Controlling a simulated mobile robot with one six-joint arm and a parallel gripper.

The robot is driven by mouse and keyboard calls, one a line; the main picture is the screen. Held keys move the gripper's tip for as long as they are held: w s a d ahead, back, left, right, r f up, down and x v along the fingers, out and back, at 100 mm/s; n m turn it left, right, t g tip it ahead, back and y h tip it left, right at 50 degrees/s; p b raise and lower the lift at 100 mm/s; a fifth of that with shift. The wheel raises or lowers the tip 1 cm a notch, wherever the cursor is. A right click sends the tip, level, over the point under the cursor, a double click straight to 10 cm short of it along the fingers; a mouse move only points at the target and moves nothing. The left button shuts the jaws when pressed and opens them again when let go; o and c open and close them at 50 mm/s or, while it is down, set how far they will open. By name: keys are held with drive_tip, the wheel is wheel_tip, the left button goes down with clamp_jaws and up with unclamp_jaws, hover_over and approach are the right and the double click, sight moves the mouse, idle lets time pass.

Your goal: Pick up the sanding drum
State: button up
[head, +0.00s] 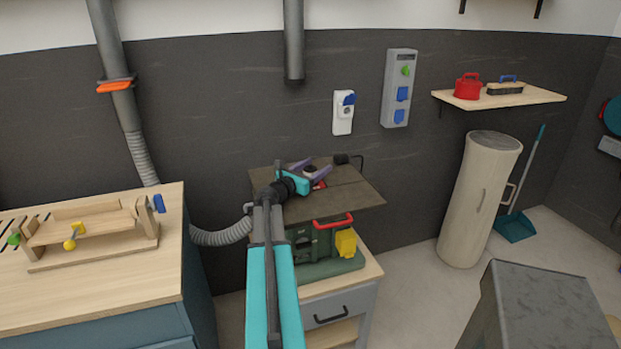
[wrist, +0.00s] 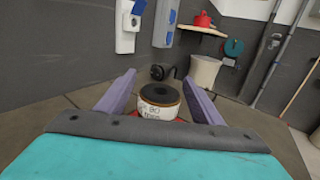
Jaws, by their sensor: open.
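The sanding drum (wrist: 160,102) appears to be the short upright cylinder with a black top, tan rim and pale printed side in the wrist view. It stands between the two purple fingers of my gripper (wrist: 159,78), with a visible gap on each side. My gripper is open and empty. In the head view my gripper (head: 313,166) is low over the brown board (head: 345,192), and the dark top of the drum (head: 310,170) shows between the fingers. The drum's lower part is hidden by my gripper's body in the wrist view.
A black roller-like piece with a wire (head: 342,158) lies just beyond the drum on the board. Something red (head: 320,185) lies close beside the drum. A green case (head: 320,250) stands below the board. A workbench (head: 110,240) is at left.

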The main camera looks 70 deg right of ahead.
drive_tip(key=shift+s+d, duration=0.2)
drive_tip(key=shift+d, duration=0.4)
drive_tip(key=shift+c, duration=0.3)
drive_tip(key=c, duration=1.2)
drive_tip(key=shift+r, duration=0.1)
wheel_tip(320, 180, up, 28)
drive_tip(key=b, duration=0.2)
drive_tip(key=shift+b, duration=0.4)
